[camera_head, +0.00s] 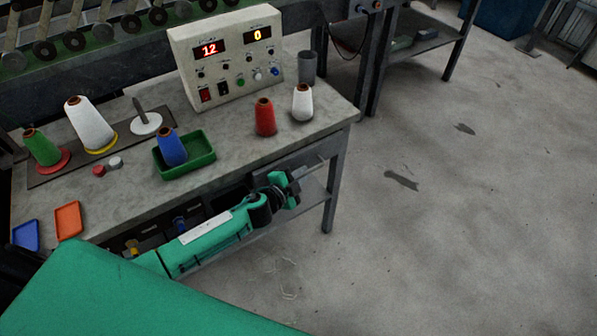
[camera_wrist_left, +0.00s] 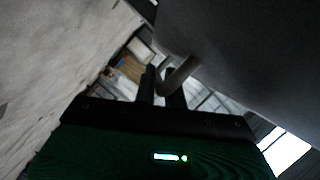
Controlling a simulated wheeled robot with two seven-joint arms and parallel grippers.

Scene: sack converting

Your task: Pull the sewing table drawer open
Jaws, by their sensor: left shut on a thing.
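The sewing table (camera_head: 230,190) has a grey speckled top. Its drawer (camera_head: 300,157) is at the right end of the front, under the top, and my arm partly covers that side. My left gripper (camera_head: 297,181) is at the drawer front. How far the drawer stands out is hard to tell. My right gripper is in neither view.
On the table stand a control box (camera_head: 228,55), a red cone (camera_head: 265,117), a white cone (camera_head: 302,102), a grey cup (camera_head: 307,67) and a green tray (camera_head: 203,157) with a blue cone (camera_head: 171,147). A table leg (camera_head: 333,190) stands right of the gripper. The floor (camera_head: 460,220) beyond is clear.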

